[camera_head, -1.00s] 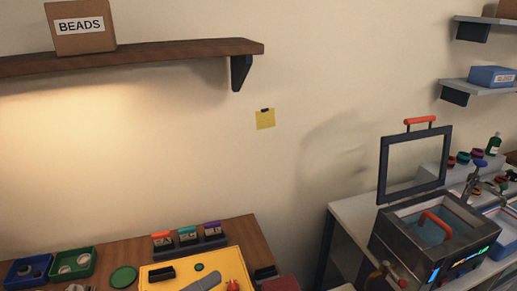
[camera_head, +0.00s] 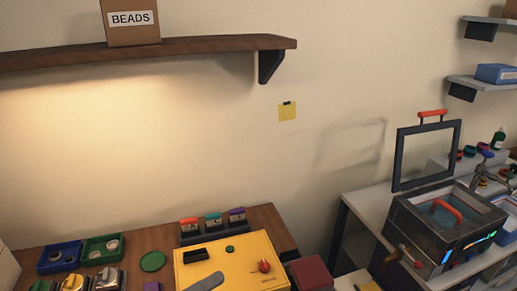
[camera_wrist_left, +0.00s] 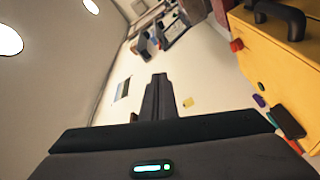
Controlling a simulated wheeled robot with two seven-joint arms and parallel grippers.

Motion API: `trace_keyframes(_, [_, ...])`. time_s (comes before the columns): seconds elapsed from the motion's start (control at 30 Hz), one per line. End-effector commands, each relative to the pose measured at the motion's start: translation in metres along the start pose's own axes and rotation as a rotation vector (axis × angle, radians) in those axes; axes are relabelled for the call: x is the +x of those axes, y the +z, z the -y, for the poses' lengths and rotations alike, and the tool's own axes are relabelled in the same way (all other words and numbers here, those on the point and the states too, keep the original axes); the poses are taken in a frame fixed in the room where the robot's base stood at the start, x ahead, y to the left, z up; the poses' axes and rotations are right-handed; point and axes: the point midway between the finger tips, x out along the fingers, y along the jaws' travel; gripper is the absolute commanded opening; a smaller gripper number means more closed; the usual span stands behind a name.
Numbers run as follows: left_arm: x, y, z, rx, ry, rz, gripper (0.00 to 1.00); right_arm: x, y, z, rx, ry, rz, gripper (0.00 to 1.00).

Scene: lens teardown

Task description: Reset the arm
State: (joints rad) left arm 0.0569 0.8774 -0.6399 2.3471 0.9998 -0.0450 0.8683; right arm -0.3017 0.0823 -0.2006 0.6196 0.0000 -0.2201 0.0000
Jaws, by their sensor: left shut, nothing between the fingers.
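My left gripper (camera_head: 218,275) shows as a grey tip at the bottom edge of the head view, in front of the yellow box (camera_head: 245,252). In the left wrist view its dark fingers (camera_wrist_left: 158,82) are together with nothing between them. The rest of the left arm is below the head picture. The yellow box also shows at the upper right of the wrist view (camera_wrist_left: 285,55), apart from the fingers. My right gripper is in neither view.
A rack with colored-top items (camera_head: 213,227) stands behind the box. Blue (camera_head: 42,268) and green (camera_head: 86,254) trays are left, a dark red block (camera_head: 311,273) right. A metal machine with raised lid (camera_head: 402,207) stands on the right-hand table. A wooden shelf (camera_head: 200,46) holds the BEADS carton (camera_head: 131,37).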

Motion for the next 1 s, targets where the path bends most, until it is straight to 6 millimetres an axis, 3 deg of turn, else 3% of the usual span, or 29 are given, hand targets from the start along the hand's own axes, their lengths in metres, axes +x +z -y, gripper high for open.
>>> trace_keyframes(0.37, [0.004, 0.03, 0.021, 0.134, -0.089, 0.044, 0.0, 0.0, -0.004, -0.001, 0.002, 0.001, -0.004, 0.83])
trace_keyframes(0.67, [-0.002, 0.065, 0.064, 0.34, -0.277, 0.108, 0.0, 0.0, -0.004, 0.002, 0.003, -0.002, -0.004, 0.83])
trace_keyframes(0.87, [-0.035, 0.093, 0.122, 0.517, -0.562, 0.199, 0.0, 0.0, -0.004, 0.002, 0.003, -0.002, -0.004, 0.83])
trace_keyframes(1.0, [-0.08, 0.113, 0.163, 0.584, -0.8, 0.301, 0.0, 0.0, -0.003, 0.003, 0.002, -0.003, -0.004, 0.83])
